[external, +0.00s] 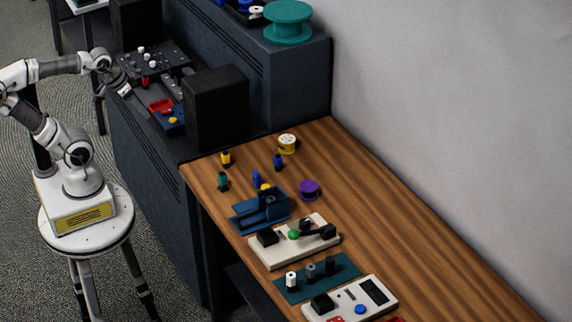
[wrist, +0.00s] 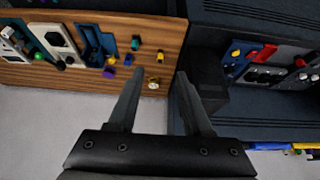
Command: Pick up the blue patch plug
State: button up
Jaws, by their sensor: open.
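A second blue piece (external: 256,179) stands closer to the blue holder; I cannot tell which is the patch plug. In the wrist view, small blue pieces (wrist: 112,60) show among the other plugs, too small to tell apart. My gripper (external: 125,91) is at the far left by the dark cabinet, well away from these blue pieces. In the wrist view its two fingers (wrist: 158,76) are spread, open and empty, with the table far beyond them.
A tall black box (external: 216,107) stands between my gripper and the table. The table's right side is clear.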

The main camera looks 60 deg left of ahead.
jog(key=shift+o, duration=0.2)
dwell(0.3)
jog(key=shift+o, duration=1.4)
jog(key=shift+w, duration=0.1)
